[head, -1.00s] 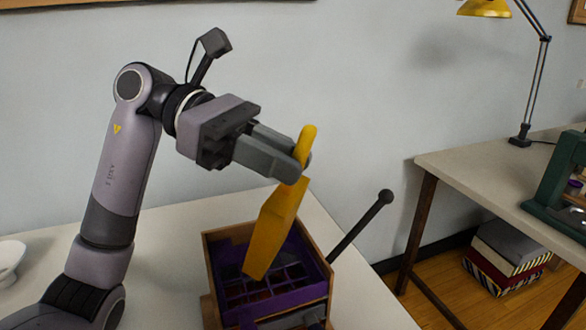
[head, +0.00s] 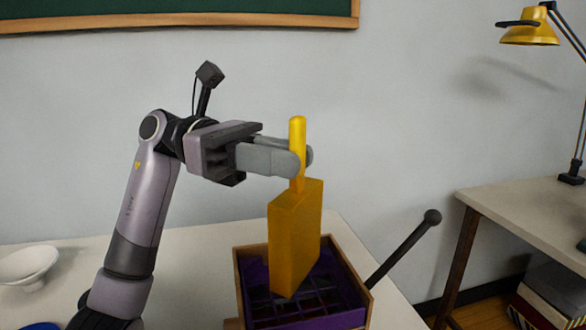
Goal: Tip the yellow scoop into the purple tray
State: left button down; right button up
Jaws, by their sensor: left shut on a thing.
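My left gripper (head: 303,160) is shut on the handle of the yellow scoop (head: 295,240). The scoop hangs with its handle up and its body pointing down, nearly upright. It is above the purple tray (head: 345,281), and its lower end overlaps the tray in the picture; I cannot tell whether it touches. The tray has a dark grid of compartments and sits in a wooden box (head: 240,290). The scoop's inside is hidden. My right gripper is not in view.
A dark rod with a ball end (head: 405,247) sticks up to the right of the box. A white bowl (head: 30,265) stands on the white table (head: 200,270) at the left. A second table (head: 530,205) with a yellow lamp (head: 530,30) is at the right.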

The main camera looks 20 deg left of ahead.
pick_arm(q)
jog(key=a+h+b, duration=0.2)
jog(key=a+b, duration=0.1)
jog(key=shift+w+f, duration=0.2)
jog(key=shift+f, duration=0.15)
jog(key=shift+a, duration=0.1)
dwell(0.8)
